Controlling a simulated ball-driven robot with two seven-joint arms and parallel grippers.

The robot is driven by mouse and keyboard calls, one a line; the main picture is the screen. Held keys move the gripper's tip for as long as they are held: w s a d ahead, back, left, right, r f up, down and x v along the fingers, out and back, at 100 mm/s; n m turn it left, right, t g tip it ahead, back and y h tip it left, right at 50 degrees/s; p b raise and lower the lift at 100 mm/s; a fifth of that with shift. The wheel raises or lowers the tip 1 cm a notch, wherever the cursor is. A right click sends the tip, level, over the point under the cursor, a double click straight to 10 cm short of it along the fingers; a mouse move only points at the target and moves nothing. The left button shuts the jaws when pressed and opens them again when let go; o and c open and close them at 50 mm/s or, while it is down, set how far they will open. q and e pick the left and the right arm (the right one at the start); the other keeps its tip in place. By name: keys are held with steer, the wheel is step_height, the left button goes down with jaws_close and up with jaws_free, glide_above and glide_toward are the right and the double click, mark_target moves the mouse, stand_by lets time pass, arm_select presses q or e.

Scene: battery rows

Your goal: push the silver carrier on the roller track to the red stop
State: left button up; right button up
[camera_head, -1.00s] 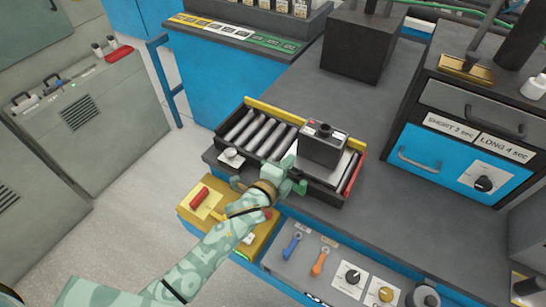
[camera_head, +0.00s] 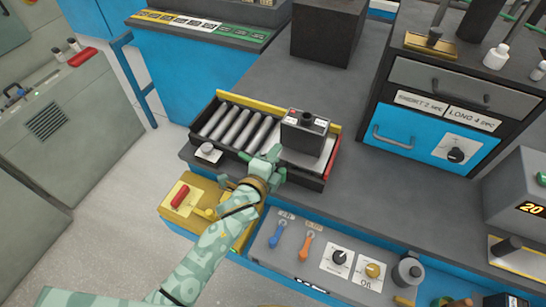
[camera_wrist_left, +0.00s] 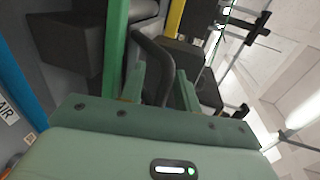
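The silver carrier (camera_head: 298,158) is a flat plate with a dark box-shaped battery (camera_head: 304,133) on top. It sits at the right end of the roller track (camera_head: 238,128). The red stop (camera_head: 331,158) is a thin red piece at that end. The carrier's right edge is close to it; I cannot tell whether they touch. My left gripper (camera_head: 268,160) is at the carrier's front left side. In the left wrist view its green fingers (camera_wrist_left: 160,88) are apart, with a dark curved bar (camera_wrist_left: 155,55) between or behind them. Whether they grip it is unclear. My right gripper is not in view.
A yellow box with a red handle (camera_head: 180,195) stands in front of the track. A panel with a blue lever (camera_head: 277,234), an orange lever (camera_head: 306,243) and knobs lies at the front. A blue drawer unit (camera_head: 420,140) stands right; the grey bench between is clear.

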arm_select(q)
steer(key=shift+s+a+r, duration=0.15)
steer(key=shift+s+a, duration=0.1)
steer(key=shift+s, duration=0.2)
steer(key=p+v, duration=0.2)
steer(key=v, duration=1.3)
steer(key=shift+s, duration=0.25)
